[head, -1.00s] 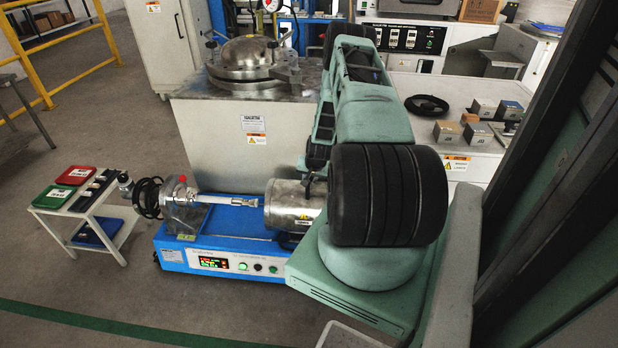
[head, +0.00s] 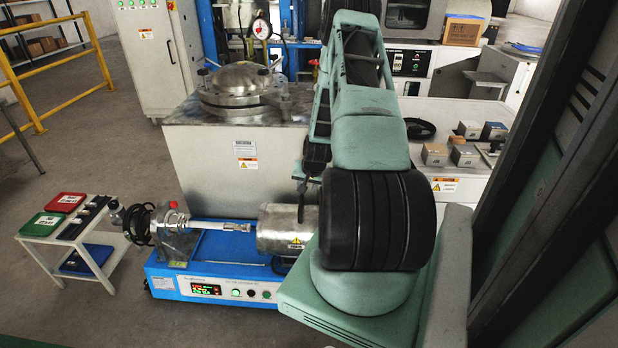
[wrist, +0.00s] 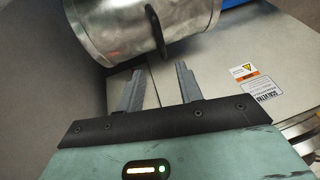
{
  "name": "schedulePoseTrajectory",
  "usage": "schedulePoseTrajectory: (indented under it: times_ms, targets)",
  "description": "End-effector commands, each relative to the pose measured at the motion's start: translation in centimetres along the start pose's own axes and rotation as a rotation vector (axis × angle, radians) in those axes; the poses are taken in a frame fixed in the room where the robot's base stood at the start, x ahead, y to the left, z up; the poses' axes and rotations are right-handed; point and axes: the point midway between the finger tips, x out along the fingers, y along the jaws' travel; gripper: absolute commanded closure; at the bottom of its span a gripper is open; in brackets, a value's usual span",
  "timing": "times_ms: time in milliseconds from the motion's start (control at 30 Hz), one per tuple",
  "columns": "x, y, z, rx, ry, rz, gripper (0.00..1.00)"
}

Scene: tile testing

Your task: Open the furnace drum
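The furnace drum (head: 280,231) is a shiny metal cylinder lying on the blue furnace base (head: 212,288) in the head view. It looks closed there, its right end hidden by my arm. In the wrist view the drum (wrist: 150,28) fills the top, with a dark elongated handle (wrist: 155,30) on its side. My gripper (wrist: 158,86) is open and empty, its two grey fingers pointing towards the drum just short of the handle. A gap shows between the fingertips and the handle. In the head view my arm mostly hides the gripper.
A metal-topped cabinet (head: 233,165) with a round lidded vessel (head: 240,84) stands behind the furnace. A clear-guarded fitting with a rod (head: 180,230) is left of the drum. A small white cart (head: 68,230) stands further left. Small blocks lie on the bench at right.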

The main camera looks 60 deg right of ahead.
Motion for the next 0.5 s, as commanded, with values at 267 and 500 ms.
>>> schedulePoseTrajectory:
  times_ms: [267,500]
  targets:
    - [-4.1,0.0,-0.1,0.000,0.001,0.000,0.64]
    - [-4.7,0.0,0.1,0.000,-0.001,0.000,0.64]
